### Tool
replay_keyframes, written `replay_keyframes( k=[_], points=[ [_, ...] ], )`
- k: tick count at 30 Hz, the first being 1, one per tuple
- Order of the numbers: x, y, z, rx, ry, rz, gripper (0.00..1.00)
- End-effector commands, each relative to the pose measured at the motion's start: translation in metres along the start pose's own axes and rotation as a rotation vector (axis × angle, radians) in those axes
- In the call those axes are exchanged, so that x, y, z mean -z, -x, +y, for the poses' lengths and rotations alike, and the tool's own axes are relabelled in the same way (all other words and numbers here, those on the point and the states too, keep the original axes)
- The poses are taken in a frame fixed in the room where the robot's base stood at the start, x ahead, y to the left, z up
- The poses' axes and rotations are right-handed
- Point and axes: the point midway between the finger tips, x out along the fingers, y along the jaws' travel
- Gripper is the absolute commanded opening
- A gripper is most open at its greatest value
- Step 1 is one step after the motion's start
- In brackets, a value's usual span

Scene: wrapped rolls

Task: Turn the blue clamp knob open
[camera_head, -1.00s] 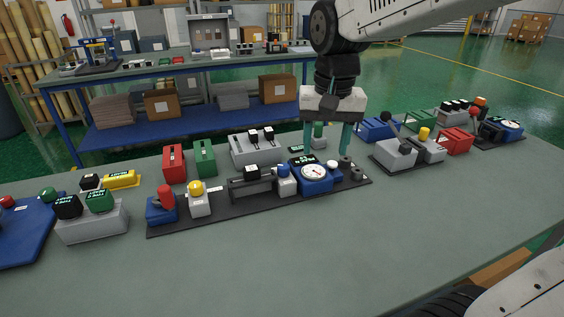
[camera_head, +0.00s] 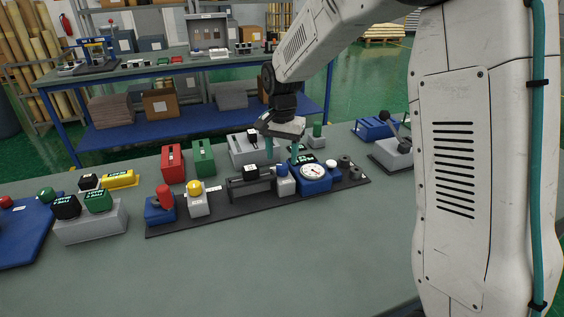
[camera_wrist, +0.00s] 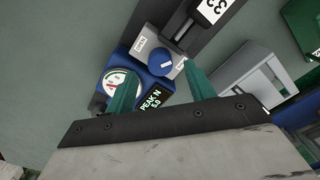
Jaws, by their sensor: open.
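The blue clamp knob (camera_head: 282,170) sits on top of a small light grey block (camera_head: 286,187), between a dark grey clamp frame and the blue gauge. In the wrist view the knob (camera_wrist: 161,62) is round with a pale pointer line, and two white labels lie on the grey block either side of it. My gripper (camera_head: 281,157) is open and empty, pointing down above the knob. In the wrist view its teal fingertips (camera_wrist: 158,74) stand apart, one either side of the knob's near edge. I cannot tell whether they touch it.
The blue gauge (camera_head: 325,183) with a round dial and a "PEAK N 5.0" display (camera_wrist: 154,103) stands close beside the knob. A dark clamp frame with a black readout (camera_head: 250,172) is on its left. A grey box (camera_head: 243,152) stands behind. The front tabletop (camera_head: 250,265) is clear.

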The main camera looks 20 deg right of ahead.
Motion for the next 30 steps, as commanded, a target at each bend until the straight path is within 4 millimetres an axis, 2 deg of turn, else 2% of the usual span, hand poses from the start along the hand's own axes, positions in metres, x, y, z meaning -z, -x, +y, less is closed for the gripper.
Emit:
replay_keyframes(
  k=[3, 6, 16, 17, 21, 22, 30],
  points=[
    [0.000, -0.017, 0.000, -0.001, 0.000, -0.001, 0.54],
    [0.000, -0.026, 0.000, -0.001, 0.001, -0.001, 0.54],
    [0.000, -0.032, 0.000, 0.000, 0.001, 0.000, 0.54],
    [0.000, -0.032, 0.000, 0.000, 0.001, 0.000, 0.51],
    [0.000, -0.031, 0.000, 0.000, 0.001, 0.000, 0.12],
    [0.000, -0.031, 0.000, 0.000, 0.001, 0.000, 0.09],
    [0.000, -0.031, 0.000, 0.000, 0.017, 0.000, 0.09]
  ],
)
